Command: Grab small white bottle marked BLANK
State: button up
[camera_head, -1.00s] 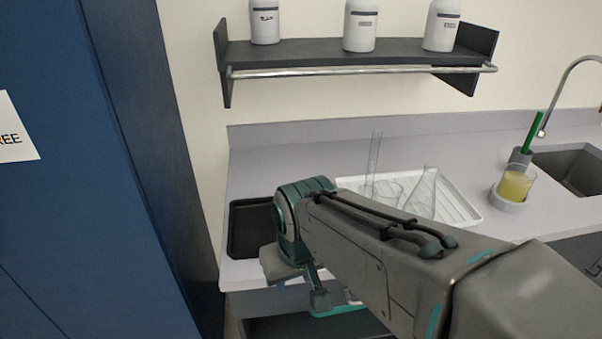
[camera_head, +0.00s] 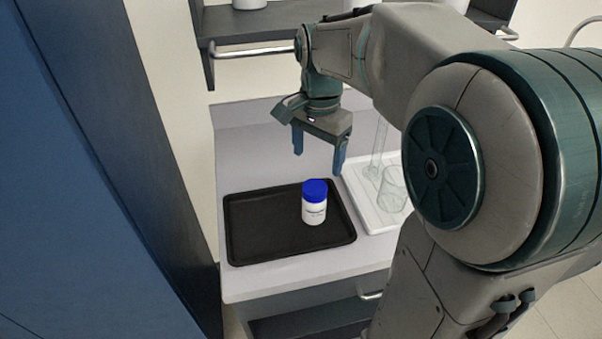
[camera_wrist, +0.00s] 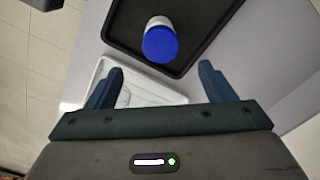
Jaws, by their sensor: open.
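A small white bottle with a blue cap (camera_head: 314,208) stands upright on a black tray (camera_head: 262,236), right of the tray's middle. Its label carries dark print too small to read. The bottle also shows from above in the wrist view (camera_wrist: 158,40), its blue cap (camera_wrist: 160,45) towards me. My gripper (camera_head: 318,163) is open and empty, fingers pointing down, above and behind the bottle and apart from it. In the wrist view the fingers (camera_wrist: 160,80) are spread wide, with the bottle beyond the tips and between their lines.
A white drying tray (camera_head: 362,207) with clear glassware (camera_head: 392,190) stands close to the right of the black tray. A shelf with a metal rail (camera_head: 250,50) hangs above on the wall. A tall blue cabinet (camera_head: 90,170) stands on the left. The counter left of my gripper is clear.

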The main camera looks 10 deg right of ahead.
aim_at(315, 184)
jog(key=shift+w, duration=0.3)
notch_tip(315, 184, down, 8)
jog(key=f, duration=0.5)
jog(key=shift+s+a+f, duration=0.1)
jog(key=shift+s+f, duration=0.2)
jog(key=c, duration=1.2)
